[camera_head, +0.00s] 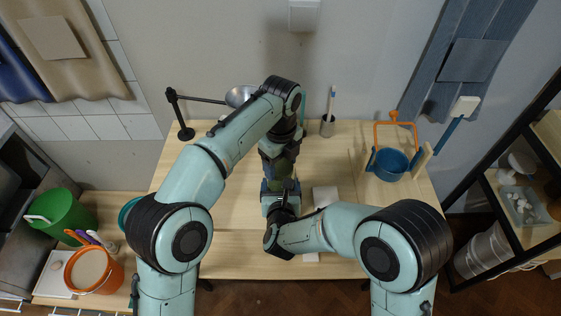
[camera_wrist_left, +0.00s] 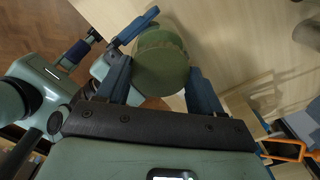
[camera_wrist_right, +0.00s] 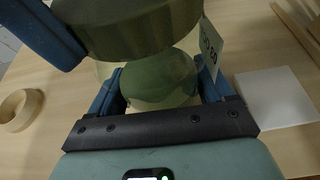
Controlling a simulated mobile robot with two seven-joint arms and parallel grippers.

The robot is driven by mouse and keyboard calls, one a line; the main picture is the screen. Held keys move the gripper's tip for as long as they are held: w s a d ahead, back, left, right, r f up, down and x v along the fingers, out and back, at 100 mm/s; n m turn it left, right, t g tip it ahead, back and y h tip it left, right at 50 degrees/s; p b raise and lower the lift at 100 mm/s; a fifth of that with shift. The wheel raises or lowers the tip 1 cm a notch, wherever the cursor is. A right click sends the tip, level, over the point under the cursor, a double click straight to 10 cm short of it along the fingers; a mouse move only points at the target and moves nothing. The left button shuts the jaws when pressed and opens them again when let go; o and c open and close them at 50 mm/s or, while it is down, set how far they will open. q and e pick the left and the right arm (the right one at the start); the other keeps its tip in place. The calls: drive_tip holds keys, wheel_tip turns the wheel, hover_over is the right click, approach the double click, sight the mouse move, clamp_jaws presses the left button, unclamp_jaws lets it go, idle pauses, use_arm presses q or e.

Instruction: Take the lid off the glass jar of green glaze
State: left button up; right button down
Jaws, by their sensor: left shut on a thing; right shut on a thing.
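The glass jar of green glaze (camera_wrist_right: 158,80) stands between the fingers of my right gripper (camera_wrist_right: 162,88), which is shut on its body. A pale label with dark lettering (camera_wrist_right: 209,47) shows at its side. The dark green round lid (camera_wrist_right: 140,30) is directly above the jar, with a blue finger of my left gripper beside it. In the left wrist view the lid (camera_wrist_left: 160,62) sits between both fingers of my left gripper (camera_wrist_left: 160,75), which is shut on it. In the head view my arms hide most of the jar.
A white tile (camera_wrist_right: 275,97) and a pale ring (camera_wrist_right: 20,110) lie on the wooden table near the jar. A brush cup (camera_head: 327,126), a black stand (camera_head: 185,132) and a metal funnel (camera_head: 238,96) are at the back.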

use_arm(q)
drive_tip(key=n, duration=2)
drive_tip(key=shift+r+n, duration=0.1)
drive_tip(key=shift+n, duration=0.3)
drive_tip(key=n, duration=2)
drive_tip(key=shift+n, duration=0.3)
drive_tip(key=n, duration=0.3)
drive_tip(key=shift+n, duration=0.4)
